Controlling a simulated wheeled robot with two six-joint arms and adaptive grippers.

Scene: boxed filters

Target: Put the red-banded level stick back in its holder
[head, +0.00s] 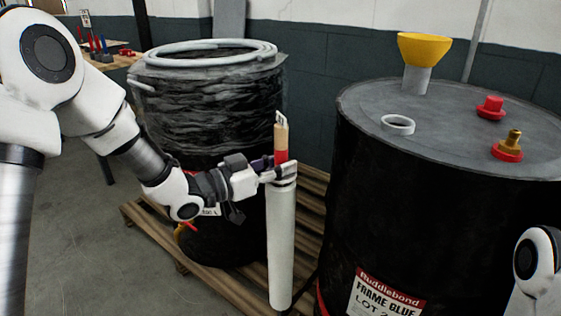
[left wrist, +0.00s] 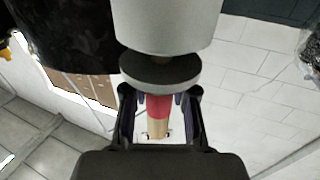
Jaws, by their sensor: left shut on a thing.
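The level stick (head: 281,143) is pale wood with a red band and stands upright. It also shows in the left wrist view (left wrist: 159,107), red band between the fingers. My left gripper (head: 285,171) is shut on it at the red band. The holder, an upright white tube (head: 281,245), is directly below the gripper, in front of the pallet; it fills the top of the left wrist view (left wrist: 167,25). The stick lines up with the tube's mouth. The fingers hide the join in the head view, so how deep the stick sits is unclear. My right gripper is out of view.
A black drum (head: 420,210) with a yellow funnel (head: 424,48), a white ring and red caps stands close right. A wrapped drum (head: 205,115) with a coiled hose (head: 210,52) stands behind on a wooden pallet (head: 235,285). Open floor lies left.

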